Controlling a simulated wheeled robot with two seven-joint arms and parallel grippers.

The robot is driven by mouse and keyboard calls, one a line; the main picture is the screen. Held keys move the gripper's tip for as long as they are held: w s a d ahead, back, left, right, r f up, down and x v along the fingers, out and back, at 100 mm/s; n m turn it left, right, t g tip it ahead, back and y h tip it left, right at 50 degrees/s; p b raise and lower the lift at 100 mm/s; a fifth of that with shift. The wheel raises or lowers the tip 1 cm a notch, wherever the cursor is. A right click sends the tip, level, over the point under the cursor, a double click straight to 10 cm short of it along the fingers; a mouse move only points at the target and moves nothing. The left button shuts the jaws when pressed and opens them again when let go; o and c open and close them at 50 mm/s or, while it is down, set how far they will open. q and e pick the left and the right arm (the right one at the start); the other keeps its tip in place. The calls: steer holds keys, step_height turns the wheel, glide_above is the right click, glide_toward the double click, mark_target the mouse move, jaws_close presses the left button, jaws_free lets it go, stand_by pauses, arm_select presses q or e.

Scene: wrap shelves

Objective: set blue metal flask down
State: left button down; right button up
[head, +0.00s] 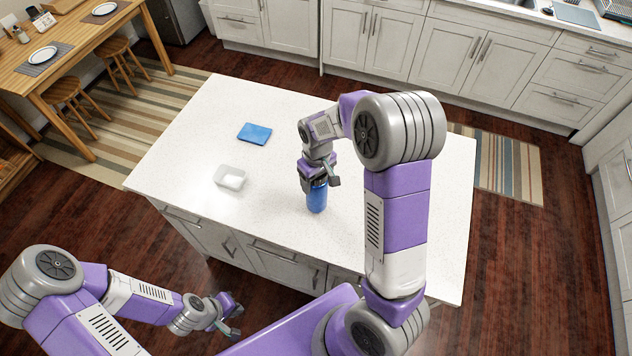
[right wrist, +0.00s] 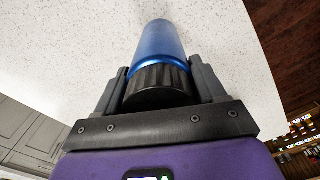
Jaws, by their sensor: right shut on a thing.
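The blue metal flask (head: 317,197) is upright at the island counter (head: 270,215), with my right gripper (head: 319,180) around its top. In the right wrist view the blue flask (right wrist: 160,45) has a black ridged cap (right wrist: 158,85), and the two fingers of my right gripper (right wrist: 160,88) are shut on it from both sides. The flask's base appears at or very near the white speckled top; I cannot tell whether it touches. My left gripper (head: 232,320) is low at the lower left, in front of the island and apart from the flask; its jaws are too small to judge.
A clear container with white contents (head: 230,178) and a blue folded cloth (head: 255,134) lie on the island to the left of the flask. The counter around the flask is clear. A wooden table (head: 75,45) with plates and stools stands at the far left.

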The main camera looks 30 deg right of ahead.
step_height(320, 180, down, 3)
steer(key=shift+r, duration=0.1)
steer(key=shift+f, duration=0.2)
steer(key=o, duration=1.6)
steer(key=shift+o, duration=0.2)
steer(key=shift+r, duration=0.1)
steer(key=shift+r, duration=0.1)
